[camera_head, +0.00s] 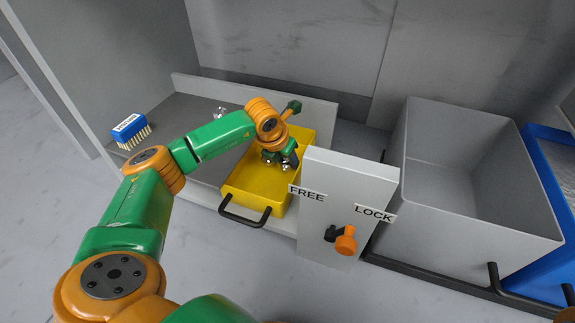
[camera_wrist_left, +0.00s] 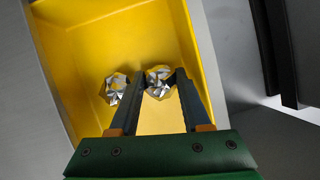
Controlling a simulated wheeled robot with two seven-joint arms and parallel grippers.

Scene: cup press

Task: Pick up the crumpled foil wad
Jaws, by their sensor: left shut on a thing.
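Two crumpled foil wads show in the wrist view, both within the yellow tray (camera_head: 262,186). One foil wad (camera_wrist_left: 158,82) sits between the fingertips of my left gripper (camera_wrist_left: 159,80), which is shut on it. The other foil wad (camera_wrist_left: 115,89) lies in the tray just left of the left finger. In the head view my left gripper (camera_head: 280,158) reaches down into the tray, with silver foil (camera_head: 287,163) partly hidden by the fingers. I cannot tell whether the held wad is clear of the tray floor. My right gripper is not in view.
A white panel (camera_head: 345,190) marked FREE and LOCK, with an orange-knobbed lever (camera_head: 345,241), stands right of the tray. A grey bin (camera_head: 480,200) and a blue bin (camera_head: 553,175) lie farther right. A blue brush (camera_head: 131,129) and a small silvery thing (camera_head: 221,112) are left.

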